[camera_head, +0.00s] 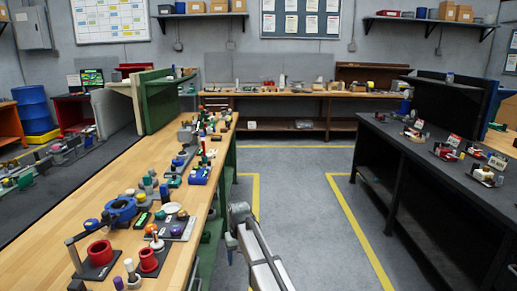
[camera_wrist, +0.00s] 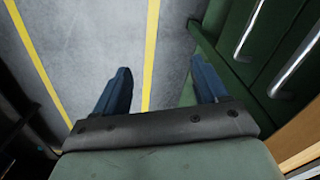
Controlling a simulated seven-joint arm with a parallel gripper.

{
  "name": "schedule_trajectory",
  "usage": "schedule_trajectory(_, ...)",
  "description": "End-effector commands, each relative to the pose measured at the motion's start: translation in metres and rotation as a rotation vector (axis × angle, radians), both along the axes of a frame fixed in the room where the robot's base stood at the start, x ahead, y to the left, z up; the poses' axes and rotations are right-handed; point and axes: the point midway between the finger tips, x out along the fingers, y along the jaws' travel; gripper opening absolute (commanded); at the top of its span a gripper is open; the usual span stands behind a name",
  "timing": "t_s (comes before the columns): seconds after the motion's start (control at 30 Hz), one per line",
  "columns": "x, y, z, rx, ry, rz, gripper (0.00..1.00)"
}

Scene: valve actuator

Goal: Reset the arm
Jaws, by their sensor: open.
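My gripper (camera_wrist: 162,82) shows in the wrist view with its two dark blue fingers spread wide apart. Nothing is between the fingers; grey floor and a yellow line show behind them. In the head view my grey arm (camera_head: 262,255) rises from the bottom edge, just right of the wooden workbench (camera_head: 105,195), over the aisle. The fingers cannot be made out in the head view.
A green cabinet (camera_wrist: 245,65) with metal handles stands close by the right finger in the wrist view. Valve parts, including a blue valve (camera_head: 121,208) and red cups, crowd the wooden bench. A black bench (camera_head: 440,170) stands right. The aisle floor (camera_head: 300,190) is clear.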

Motion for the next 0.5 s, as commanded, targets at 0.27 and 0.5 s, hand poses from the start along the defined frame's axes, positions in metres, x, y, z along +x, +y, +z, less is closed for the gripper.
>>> schedule_trajectory(0.27, -0.082, -0.119, -0.099, -0.001, 0.003, -0.133, 0.72)
schedule_trajectory(0.5, -0.158, -0.193, -0.155, 0.000, 0.002, -0.236, 0.72)
